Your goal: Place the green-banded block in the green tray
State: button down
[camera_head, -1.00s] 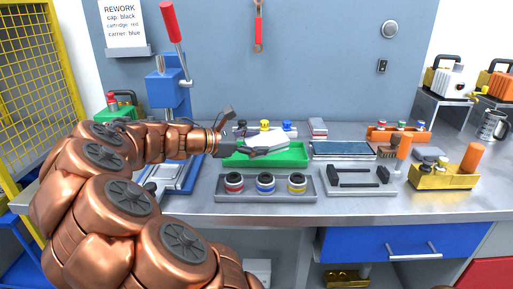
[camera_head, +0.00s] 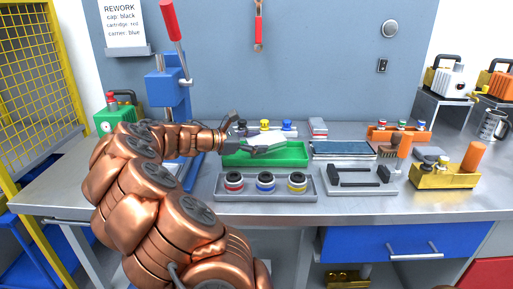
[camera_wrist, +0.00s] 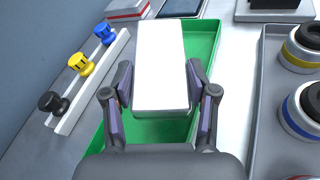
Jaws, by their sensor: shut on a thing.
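A white block (camera_head: 263,138) is held between the fingers of my gripper (camera_head: 270,147) above the green tray (camera_head: 236,160). No green band shows on its visible faces. In the wrist view the block (camera_wrist: 161,62) lies lengthwise between the two fingers of my gripper (camera_wrist: 160,88), which press on its long sides. The green tray (camera_wrist: 206,42) shows beneath it and on both sides. The block's underside, and any gap between it and the tray floor, are hidden.
Behind the tray stands a white rack with black, yellow and blue caps (camera_wrist: 80,63). In front is a grey tray (camera_head: 222,194) of banded rings. A small stack (camera_head: 318,128) and a dark blue-grey tray (camera_head: 343,150) lie to the right. A blue press (camera_head: 168,92) stands left.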

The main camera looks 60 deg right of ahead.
jog(key=shift+d+f, duration=0.15)
jog(key=shift+f, duration=0.4)
jog(key=shift+w+d+f, duration=0.1)
jog(key=shift+w, duration=0.05)
jog(key=shift+w+d+r+n+y+p, duration=0.1)
jog(key=shift+w+d+n+y+p, duration=0.15)
jog(key=shift+n+y, duration=0.25)
jog(key=shift+d+r+n+y+p, duration=0.1)
jog(key=shift+d+n+y, duration=0.25)
jog(key=shift+n, duration=0.25)
jog(key=shift+a+f, duration=0.1)
jog(key=shift+f, duration=0.75)
jog(key=shift+f, duration=0.15)
jog(key=shift+c, duration=1.6)
grip_release()
